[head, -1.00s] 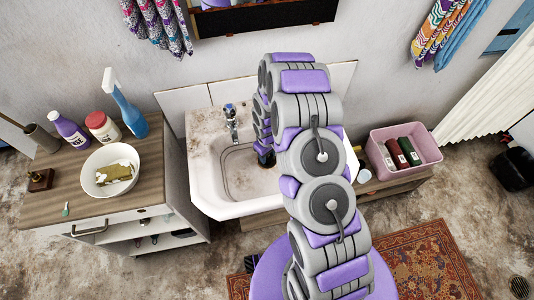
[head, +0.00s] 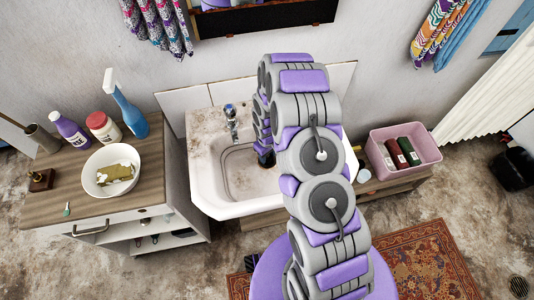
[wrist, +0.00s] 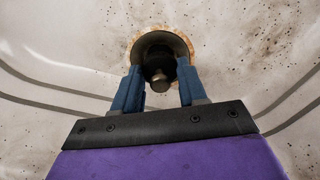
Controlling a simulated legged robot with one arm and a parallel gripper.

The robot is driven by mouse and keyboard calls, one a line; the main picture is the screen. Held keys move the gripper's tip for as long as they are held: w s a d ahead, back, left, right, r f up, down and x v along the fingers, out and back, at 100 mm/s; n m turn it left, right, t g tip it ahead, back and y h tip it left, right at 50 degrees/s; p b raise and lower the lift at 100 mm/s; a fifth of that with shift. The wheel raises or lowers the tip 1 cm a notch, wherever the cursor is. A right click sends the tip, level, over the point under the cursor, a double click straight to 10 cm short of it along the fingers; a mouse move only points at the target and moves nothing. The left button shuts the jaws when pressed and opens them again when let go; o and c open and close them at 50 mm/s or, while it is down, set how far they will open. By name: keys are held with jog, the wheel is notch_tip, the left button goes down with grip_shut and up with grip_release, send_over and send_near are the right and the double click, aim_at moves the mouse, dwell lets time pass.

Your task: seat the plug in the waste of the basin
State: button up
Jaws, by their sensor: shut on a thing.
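The white, stained basin (head: 208,180) stands against the wall in the head view, with a tap at its back. In the wrist view its floor (wrist: 65,38) surrounds the round waste (wrist: 150,37), which has a rust-stained rim. The plug overlaps the waste opening in this view. I cannot tell whether it is in the hole or just above it.
The tap (head: 231,122) rises at the basin's back. On the left, a cabinet (head: 140,190) holds a white bowl (head: 95,181), a blue spray bottle (head: 130,115) and other bottles. A pink tub (head: 402,170) with several bottles stands on the right. A patterned rug (head: 425,265) lies in front.

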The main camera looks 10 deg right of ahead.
jog(key=shift+f, duration=0.9)
jog(key=o, duration=1.2)
notch_tip(320, 180, up, 17)
jog(key=p, duration=0.2)
jog(key=shift+r+p, duration=0.2)
jog(key=shift+p, duration=0.2)
